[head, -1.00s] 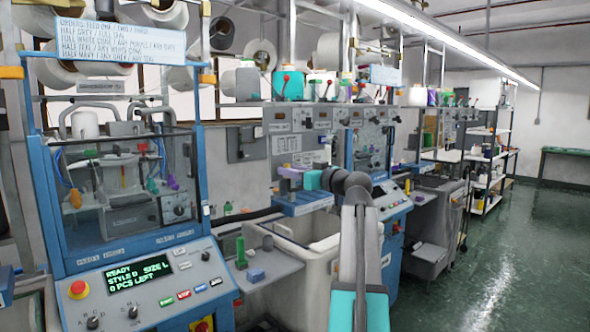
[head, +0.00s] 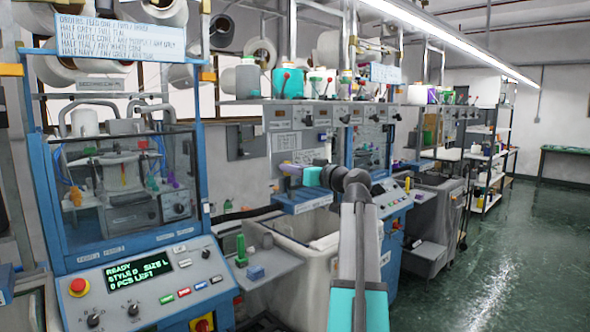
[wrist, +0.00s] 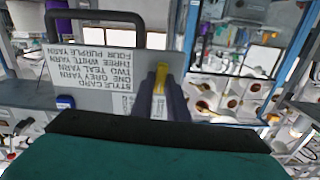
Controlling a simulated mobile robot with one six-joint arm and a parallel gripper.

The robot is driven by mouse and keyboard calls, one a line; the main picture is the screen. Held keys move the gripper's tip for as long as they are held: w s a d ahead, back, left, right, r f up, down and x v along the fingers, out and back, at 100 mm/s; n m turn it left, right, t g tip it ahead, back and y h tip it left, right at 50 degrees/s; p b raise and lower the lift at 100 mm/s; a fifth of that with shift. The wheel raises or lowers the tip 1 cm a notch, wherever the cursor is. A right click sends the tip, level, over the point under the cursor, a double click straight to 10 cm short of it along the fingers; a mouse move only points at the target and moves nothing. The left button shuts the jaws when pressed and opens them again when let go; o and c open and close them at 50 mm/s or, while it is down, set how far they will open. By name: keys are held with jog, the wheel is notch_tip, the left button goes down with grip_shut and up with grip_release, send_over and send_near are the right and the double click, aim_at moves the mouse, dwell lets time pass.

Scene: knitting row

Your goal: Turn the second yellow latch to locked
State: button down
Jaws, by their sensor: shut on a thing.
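My gripper (wrist: 160,98) has its dark fingers shut on a slim yellow piece (wrist: 161,78) with a pale strip in the wrist view. I cannot tell for sure whether this piece is a latch. In the head view my gripper (head: 285,169) is small, just past my teal wrist part, in front of the machine right of the near blue one. Its fingertips and what they hold are too small to make out there. An orange-yellow fitting (head: 207,78) sits on the near blue frame, and another (head: 11,70) is at the left edge.
A style card (wrist: 95,68) appears upside down behind the fingers, beside a dark looped handle (wrist: 95,14). The near control panel (head: 150,280) reads READY. A pale bin (head: 300,262) stands below my arm. The green floor (head: 490,270) at right is clear.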

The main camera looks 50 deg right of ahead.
jog(key=shift+d+m, duration=0.1)
jog(key=shift+m, duration=0.2)
jog(key=shift+d+f+m+p, duration=0.15)
jog(key=shift+m+p, duration=0.8)
jog(key=shift+m, duration=3.25)
jog(key=shift+a+f+m+p, duration=0.15)
jog(key=shift+m+p, duration=0.75)
jog(key=shift+m, duration=3.3)
jog(key=shift+d, duration=0.1)
jog(key=c, duration=1.8)
grip_release()
jog(key=shift+o, duration=0.2)
